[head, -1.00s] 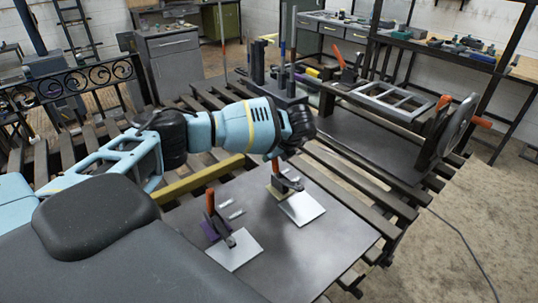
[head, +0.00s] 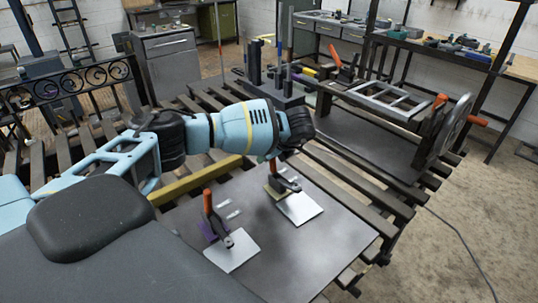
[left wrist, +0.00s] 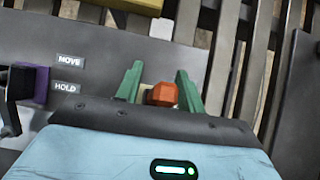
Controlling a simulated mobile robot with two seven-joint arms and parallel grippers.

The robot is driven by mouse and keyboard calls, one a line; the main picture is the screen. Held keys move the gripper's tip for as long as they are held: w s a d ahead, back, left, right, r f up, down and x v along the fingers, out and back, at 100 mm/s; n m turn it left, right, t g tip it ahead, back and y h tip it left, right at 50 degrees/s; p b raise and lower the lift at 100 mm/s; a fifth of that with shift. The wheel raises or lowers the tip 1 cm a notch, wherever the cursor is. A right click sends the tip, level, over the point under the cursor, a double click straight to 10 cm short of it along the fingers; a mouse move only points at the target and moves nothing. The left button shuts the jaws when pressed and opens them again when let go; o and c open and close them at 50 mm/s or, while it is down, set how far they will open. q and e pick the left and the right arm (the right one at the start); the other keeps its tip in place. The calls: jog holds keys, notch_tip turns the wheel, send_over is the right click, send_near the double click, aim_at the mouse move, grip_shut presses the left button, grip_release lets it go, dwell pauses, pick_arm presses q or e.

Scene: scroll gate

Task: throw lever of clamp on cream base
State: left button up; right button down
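The clamp on the cream base (head: 271,193) stands at the back of the dark plate, with a light metal sheet (head: 299,209) at its front. Its orange lever (head: 272,167) points up under my left gripper. In the left wrist view the orange lever end (left wrist: 162,95) lies between the two green fingers of my left gripper (left wrist: 158,88). The fingers are apart, one on each side of the lever; the right finger looks closer to it. Most of this clamp is hidden in the wrist view. My right gripper is not in view.
A second clamp on a purple base (head: 208,232), with its orange lever (head: 207,203) upright, stands to the left on the same plate (head: 310,255). Small MOVE (left wrist: 70,60) and HOLD (left wrist: 66,88) labels lie between the clamps. The front right of the plate is clear.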

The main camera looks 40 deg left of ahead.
pick_arm(q)
jog(key=v, duration=0.8)
jog(key=shift+a, duration=0.1)
